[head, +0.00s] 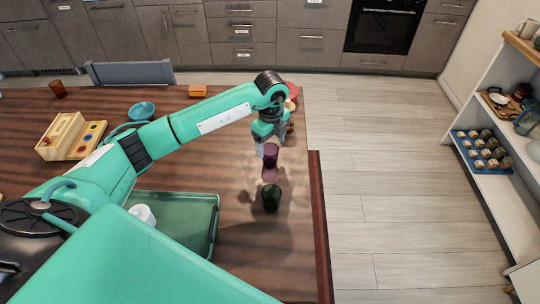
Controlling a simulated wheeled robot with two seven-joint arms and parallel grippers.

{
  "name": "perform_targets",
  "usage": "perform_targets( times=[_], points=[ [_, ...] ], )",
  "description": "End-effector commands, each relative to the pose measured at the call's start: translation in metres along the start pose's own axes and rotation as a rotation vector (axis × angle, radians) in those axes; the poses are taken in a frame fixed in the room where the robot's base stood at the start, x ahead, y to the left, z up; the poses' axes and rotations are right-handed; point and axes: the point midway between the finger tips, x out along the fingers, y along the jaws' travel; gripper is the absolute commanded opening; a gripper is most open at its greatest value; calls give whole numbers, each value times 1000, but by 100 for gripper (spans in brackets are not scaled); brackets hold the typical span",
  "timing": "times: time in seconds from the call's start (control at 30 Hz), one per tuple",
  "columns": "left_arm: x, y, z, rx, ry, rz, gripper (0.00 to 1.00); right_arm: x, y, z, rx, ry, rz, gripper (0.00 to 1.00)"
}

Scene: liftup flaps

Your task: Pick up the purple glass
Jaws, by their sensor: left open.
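The purple glass (270,156) stands on the dark wooden table (255,255) near its right edge. My left gripper (267,146) is just above and around the top of the glass, pointing down. Its fingers are open, one showing at the left side of the glass. I cannot tell whether they touch it. My right gripper is not in view.
A dark green glass (271,197) stands close in front of the purple one. A green tray (203,205) with a white cup (143,214) lies to the left. Behind my arm are a blue bowl (141,110), a wooden box toy (60,137) and an orange block (197,90).

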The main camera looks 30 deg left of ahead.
Motion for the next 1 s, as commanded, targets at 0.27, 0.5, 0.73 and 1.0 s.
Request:
perform_targets(
  times=[0.27, 0.5, 0.73, 1.0],
  points=[
    [22, 1, 1, 0, 0, 1, 74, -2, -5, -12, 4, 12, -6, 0],
    [58, 2, 2, 0, 0, 1, 74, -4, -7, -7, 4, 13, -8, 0],
    [68, 1, 2, 1, 0, -2, 74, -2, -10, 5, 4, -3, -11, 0],
    [67, 1, 3, 0, -1, -1, 42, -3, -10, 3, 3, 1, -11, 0]
  ],
)
